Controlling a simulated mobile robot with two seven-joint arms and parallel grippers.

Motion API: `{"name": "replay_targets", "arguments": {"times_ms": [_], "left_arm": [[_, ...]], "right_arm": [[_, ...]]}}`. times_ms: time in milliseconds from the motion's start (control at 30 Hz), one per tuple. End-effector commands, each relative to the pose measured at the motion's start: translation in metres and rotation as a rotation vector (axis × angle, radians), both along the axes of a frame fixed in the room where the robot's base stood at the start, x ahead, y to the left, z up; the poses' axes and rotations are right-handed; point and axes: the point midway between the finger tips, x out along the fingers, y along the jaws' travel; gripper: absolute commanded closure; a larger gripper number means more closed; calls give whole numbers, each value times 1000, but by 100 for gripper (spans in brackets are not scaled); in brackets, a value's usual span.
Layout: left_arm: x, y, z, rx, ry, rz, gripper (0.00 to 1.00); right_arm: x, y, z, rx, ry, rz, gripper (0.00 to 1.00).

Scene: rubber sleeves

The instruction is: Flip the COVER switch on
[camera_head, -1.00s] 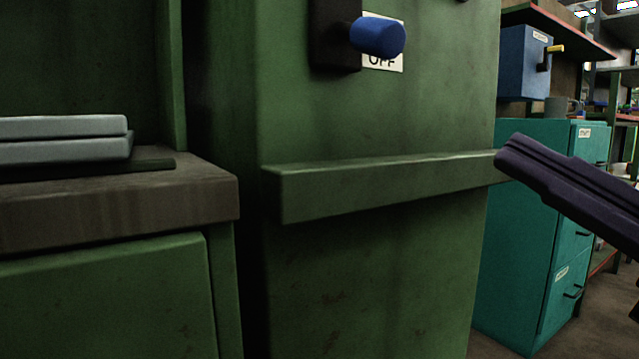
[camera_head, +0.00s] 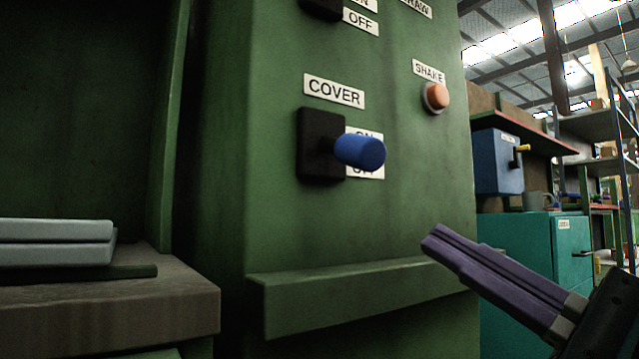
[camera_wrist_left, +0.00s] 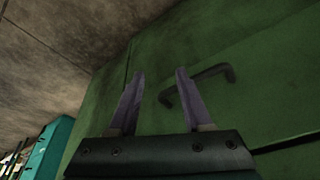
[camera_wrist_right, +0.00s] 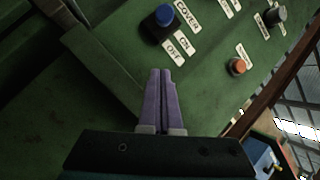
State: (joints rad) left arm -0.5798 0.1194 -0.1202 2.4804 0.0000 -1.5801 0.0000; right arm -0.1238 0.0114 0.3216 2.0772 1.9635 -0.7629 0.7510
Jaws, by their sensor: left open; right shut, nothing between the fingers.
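The COVER switch (camera_head: 359,151) is a blue knob on a black base (camera_head: 318,145), on the green machine front (camera_head: 225,190). The COVER label (camera_head: 334,91) is above it. The knob partly hides its ON/OFF plate (camera_head: 378,172). The switch also shows at the top of the right wrist view (camera_wrist_right: 164,15). My right gripper (camera_head: 432,240) is shut and empty, below and right of the knob and apart from it. Its fingers also show in the right wrist view (camera_wrist_right: 161,72). My left gripper (camera_wrist_left: 158,75) is open and empty near a green panel with a dark handle (camera_wrist_left: 197,86).
A green ledge (camera_head: 350,295) juts out below the switch. An orange SHAKE button (camera_head: 435,97) is to the right. Another switch base (camera_head: 322,8) is above. Grey slabs (camera_head: 55,243) lie on the bench at left. A teal cabinet (camera_head: 520,240) stands behind my right gripper.

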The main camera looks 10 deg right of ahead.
Motion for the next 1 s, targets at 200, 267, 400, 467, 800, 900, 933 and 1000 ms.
{"name": "replay_targets", "arguments": {"times_ms": [200,267,400,467,800,900,933,1000], "left_arm": [[0,1,10,5,0,-4,50],[0,1,16,6,1,-3,50],[0,1,22,5,0,-4,50],[0,1,23,5,0,-4,50],[0,1,24,3,1,-2,50],[0,0,24,0,1,0,50],[0,0,24,0,1,1,50],[0,-1,27,-3,0,2,50]], "right_arm": [[35,21,26,0,-3,1,100],[29,28,33,-1,0,2,100],[20,38,44,1,1,2,100],[18,41,46,0,1,1,100],[15,44,48,0,2,0,100],[15,44,48,0,2,0,100],[15,44,49,0,2,0,100],[15,44,50,-1,6,1,100]]}}
